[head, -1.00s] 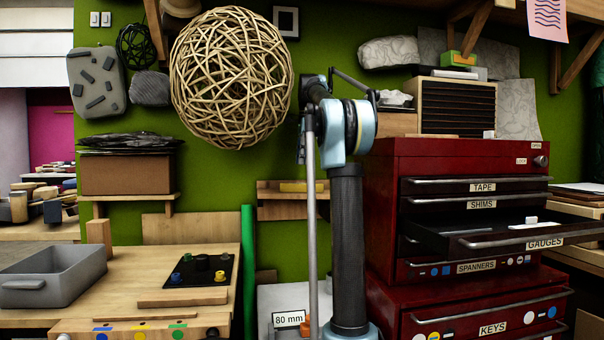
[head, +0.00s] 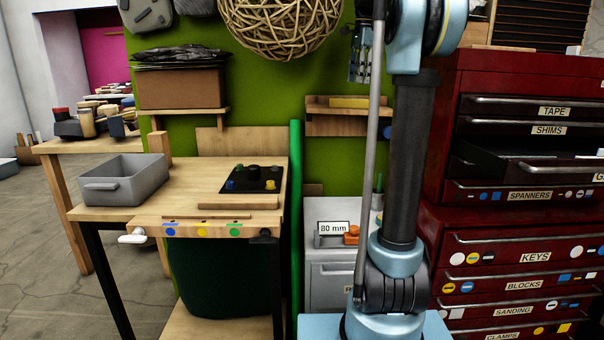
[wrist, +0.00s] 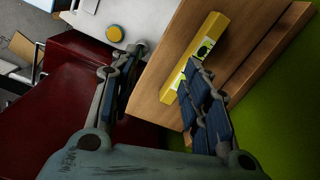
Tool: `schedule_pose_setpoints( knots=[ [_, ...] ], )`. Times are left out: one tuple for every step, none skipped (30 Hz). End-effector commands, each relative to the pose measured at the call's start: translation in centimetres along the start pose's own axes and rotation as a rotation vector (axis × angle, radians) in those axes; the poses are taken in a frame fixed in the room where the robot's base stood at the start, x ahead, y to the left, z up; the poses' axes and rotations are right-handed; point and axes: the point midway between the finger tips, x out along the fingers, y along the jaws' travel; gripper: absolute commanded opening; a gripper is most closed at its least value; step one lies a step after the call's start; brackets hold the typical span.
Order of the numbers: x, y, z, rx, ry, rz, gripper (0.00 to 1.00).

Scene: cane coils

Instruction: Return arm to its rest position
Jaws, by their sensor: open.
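My arm stands folded upright in the head view, in front of the green wall and left of the red tool cabinet (head: 455,215). My gripper (head: 362,62) hangs at the arm's upper left in the head view, partly behind a grey rod of my arm. In the wrist view my gripper (wrist: 160,88) has its two blue-padded fingers spread apart with nothing between them. Beyond the fingers a yellow level-like bar (wrist: 190,66) lies on a wooden shelf (wrist: 150,95). The gripper seems apart from both.
A workbench (head: 120,200) on the left holds a grey bin (head: 125,180) and a black tray (head: 262,186). A gauges drawer (head: 510,168) of the cabinet is pulled open, right of my arm. A woven cane ball (head: 280,25) hangs above.

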Motion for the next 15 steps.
schedule_pose_setpoints(
  knots=[
    [0.8,1.1,0.4,-0.035,0.003,-0.003,0.43],
    [1.2,1.7,0.6,-0.058,0.005,-0.005,0.43],
    [1.9,2.5,0.8,-0.089,0.008,-0.008,0.43],
    [2.4,3.1,1.0,-0.114,0.010,-0.011,0.43],
    [2.9,3.7,1.2,-0.138,0.013,-0.013,0.43],
    [3.6,4.5,1.4,-0.171,0.016,-0.016,0.43],
    [4.2,5.2,1.6,-0.194,0.018,-0.019,0.43],
    [4.8,5.8,1.9,-0.219,0.021,-0.021,0.43],
    [5.5,6.7,2.1,-0.251,0.024,-0.024,0.43],
    [6.2,7.3,2.3,-0.276,0.027,-0.025,0.43],
    [6.8,8.0,2.5,-0.300,0.029,-0.027,0.43],
    [7.7,8.8,2.8,-0.332,0.033,-0.029,0.43],
    [8.3,9.5,2.9,-0.355,0.036,-0.031,0.43],
    [8.9,10.2,3.1,-0.380,0.039,-0.033,0.43],
    [9.9,11.1,3.4,-0.412,0.043,-0.035,0.43]
  ],
)
